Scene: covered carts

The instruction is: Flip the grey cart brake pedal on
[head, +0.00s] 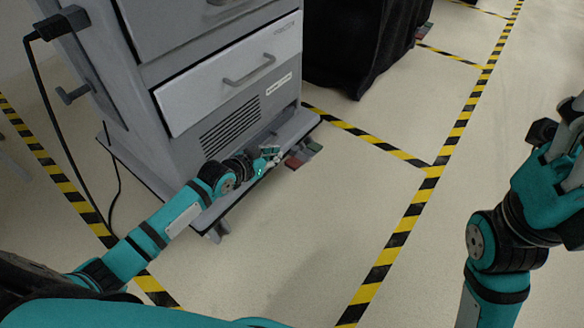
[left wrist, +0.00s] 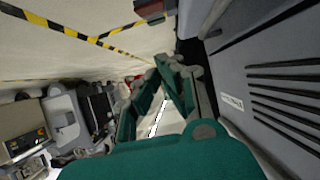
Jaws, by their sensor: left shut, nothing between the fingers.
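The grey cart (head: 225,60) stands at upper left in the head view. Its brake pedal (head: 304,154), with dark red and dull green parts, sticks out at the base's front right corner. Whether it is flipped on cannot be told. My left gripper (head: 272,155) is shut and empty, low by the cart's front, just left of the pedal. No contact with the pedal is clear. In the left wrist view the left gripper's fingertips (left wrist: 167,64) meet, and a dark red pedal part (left wrist: 154,9) shows beyond them. My right gripper (head: 566,135) is at the right edge, partly cut off; its jaw state is unclear.
The cart's grey base ledge (head: 203,222) runs under my left forearm, with a caster below. A black-covered cart (head: 362,40) stands behind, with its own coloured pedal (head: 424,32). Yellow-black tape (head: 396,243) marks the floor. The floor right of the cart is clear.

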